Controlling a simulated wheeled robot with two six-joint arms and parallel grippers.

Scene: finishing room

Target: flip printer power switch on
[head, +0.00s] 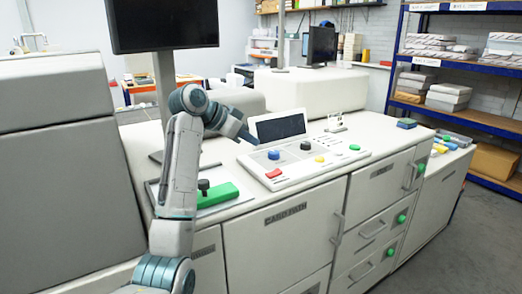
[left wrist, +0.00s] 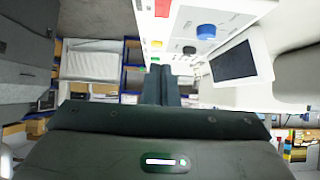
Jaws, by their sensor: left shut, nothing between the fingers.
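The large off-white printer has a sloped control panel (head: 300,166) with a red key (head: 273,173), a blue knob (head: 273,155), a black knob (head: 305,145), and yellow and green keys. A green block (head: 217,195) with a black knob (head: 203,186) beside it is on the left of the printer top. I cannot tell which control is the power switch. My left gripper (head: 250,139) is shut and empty, near the panel's screen (head: 281,127). In the left wrist view its fingers (left wrist: 161,72) point toward the panel's edge, beside the blue knob (left wrist: 206,31). My right gripper is out of view.
A monitor (head: 163,24) on a post stands behind my left arm. Cabinet doors with green knobs (head: 389,251) form the printer's front. A blue shelf rack (head: 455,7) with stacked paper stands at the right, with open floor before it.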

